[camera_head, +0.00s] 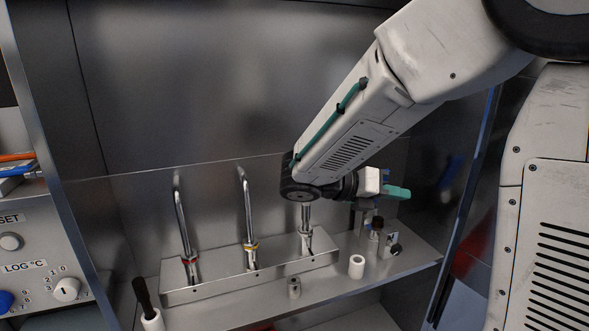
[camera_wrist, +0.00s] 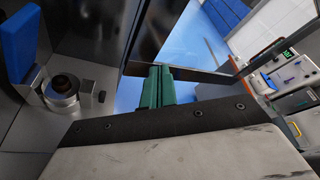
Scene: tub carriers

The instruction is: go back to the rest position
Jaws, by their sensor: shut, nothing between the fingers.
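My gripper (camera_head: 397,191) has green fingers and is at the right of the metal cabinet in the head view, above its shelf. It points to the right, and its fingers are close together with nothing between them. In the wrist view the green fingers (camera_wrist: 157,87) lie side by side, pressed together. My arm comes in from the upper right and hides part of the cabinet's back wall and most of the rightmost tap.
A metal block (camera_head: 215,283) with three upright taps stands on the shelf (camera_head: 408,266). A white cylinder (camera_head: 356,267), a small grey cylinder (camera_head: 294,288) and a dark-topped fitting (camera_head: 376,229) stand nearby. A control panel (camera_head: 40,252) is at left. The cabinet's right edge is close to my gripper.

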